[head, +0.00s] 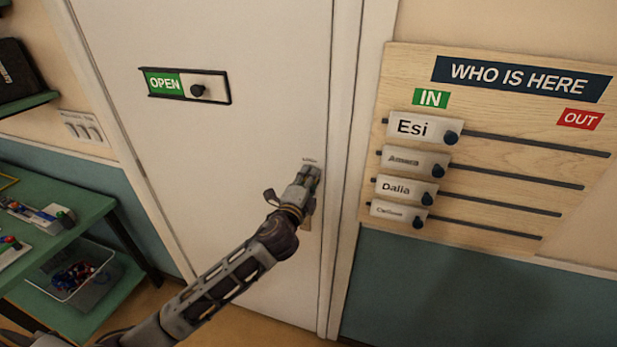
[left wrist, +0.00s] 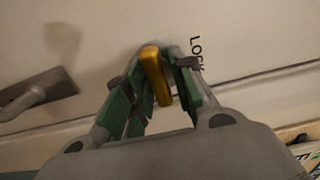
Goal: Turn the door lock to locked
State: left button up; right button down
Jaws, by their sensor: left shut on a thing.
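The door (head: 225,145) is white and stands shut in its frame in the head view. My left gripper (head: 309,172) is at the door's right edge, over the lock. In the left wrist view its green-padded fingers (left wrist: 160,85) are closed around a yellow lock knob (left wrist: 157,75). My right gripper is in neither view.
A sliding OPEN sign (head: 185,85) is on the door. To the right, a wooden board (head: 520,75) headed WHO IS HERE carries several name sliders, all at the IN side. A green table (head: 80,220) stands at the left, with a bin (head: 85,275) on its lower shelf.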

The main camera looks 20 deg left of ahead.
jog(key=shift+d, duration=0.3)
pick_arm(q)
jog(key=o, duration=0.8)
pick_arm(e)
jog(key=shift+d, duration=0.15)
pick_arm(q)
jog(key=shift+s, duration=0.15)
jog(key=shift+s+a, duration=0.2)
jog(key=shift+s, duration=5.6)
